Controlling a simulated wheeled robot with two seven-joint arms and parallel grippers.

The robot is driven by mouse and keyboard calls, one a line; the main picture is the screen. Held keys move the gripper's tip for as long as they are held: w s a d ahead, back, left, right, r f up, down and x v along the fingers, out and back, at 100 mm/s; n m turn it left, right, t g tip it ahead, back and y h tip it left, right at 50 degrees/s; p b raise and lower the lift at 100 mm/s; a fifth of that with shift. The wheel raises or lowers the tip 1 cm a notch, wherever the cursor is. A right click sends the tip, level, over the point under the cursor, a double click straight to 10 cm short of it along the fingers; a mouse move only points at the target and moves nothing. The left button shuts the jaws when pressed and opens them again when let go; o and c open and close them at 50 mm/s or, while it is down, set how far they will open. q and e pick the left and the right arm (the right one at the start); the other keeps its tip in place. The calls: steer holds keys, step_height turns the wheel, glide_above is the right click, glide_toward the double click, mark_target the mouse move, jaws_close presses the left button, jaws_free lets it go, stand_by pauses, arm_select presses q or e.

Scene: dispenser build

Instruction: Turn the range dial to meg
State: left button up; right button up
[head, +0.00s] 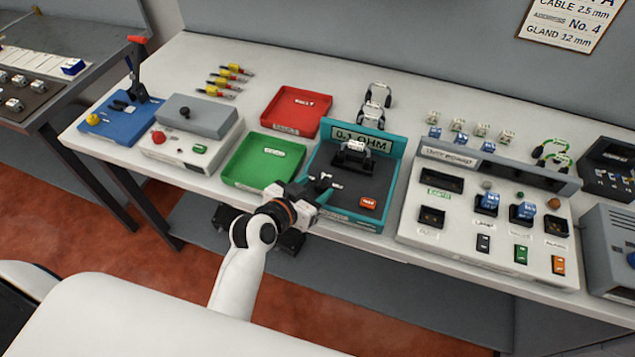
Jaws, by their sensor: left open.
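A teal tester (398,148) stands at the middle of the bench. Its raised back panel reads "0.1 OHM" (375,143). A black fixture (352,160) and a red button (368,202) are on its dark face. My left gripper (326,186) reaches in from the front left, with its dark fingers over the left part of that face. It is open and I see nothing held in it. I cannot make out the range dial or its setting; the fingers cover that part of the tester. My right gripper is not in view.
A green tray (262,183) and a red tray (297,113) lie left of the tester. A white panel (468,250) with sockets and switches stands to its right. A grey box with a red button (158,137) is further left. Small metal-framed parts (375,116) stand behind.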

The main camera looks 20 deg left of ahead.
mark_target(314, 183)
arm_select(q)
steer(key=shift+x, duration=1)
steer(key=c, duration=1)
steer(key=shift+o, duration=0.2)
steer(key=shift+a+f+m+g+h+b, duration=0.2)
steer(key=shift+m+g+h+b, duration=0.1)
steer(key=shift+m+h+b, duration=0.45)
steer(key=m+g+h+b, duration=0.2)
steer(key=m+b, duration=0.1)
steer(key=b, duration=0.2)
steer(key=m+g+h+b, duration=0.2)
steer(key=b, duration=0.3)
steer(key=w+m+g+h+b, duration=0.1)
steer(key=m+g+h+b, duration=0.2)
steer(key=b, duration=0.3)
steer(key=shift+a+f+m, duration=0.1)
steer(key=shift+a+m, duration=0.2)
steer(key=shift+m, duration=0.05)
steer(key=shift+r+m+g+h+b, duration=0.25)
steer(key=shift+m+g+h+b, duration=0.2)
steer(key=shift+m+g+b, duration=0.65)
